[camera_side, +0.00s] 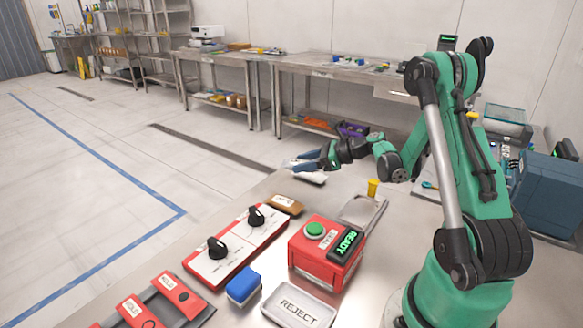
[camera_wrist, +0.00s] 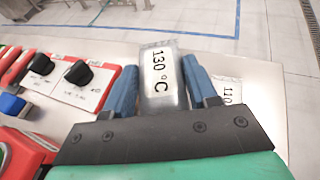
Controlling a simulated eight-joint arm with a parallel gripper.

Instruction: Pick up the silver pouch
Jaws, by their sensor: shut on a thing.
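The silver pouch (camera_wrist: 163,100) bears a white label reading "130 °C". In the wrist view it lies between the two blue fingers of my gripper (camera_wrist: 163,88), which is shut on it. Its lower end is hidden by the gripper body. In the side view my gripper (camera_side: 309,161) is over the far edge of the metal table, and the pouch is too small and covered there to make out clearly.
A pale item marked "110" (camera_wrist: 232,88) lies right of my gripper. A red-and-white panel with black knobs (camera_side: 238,246), a red READY box (camera_side: 318,268), a blue block (camera_side: 243,287) and a REJECT tray (camera_side: 284,318) stand nearer the side camera.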

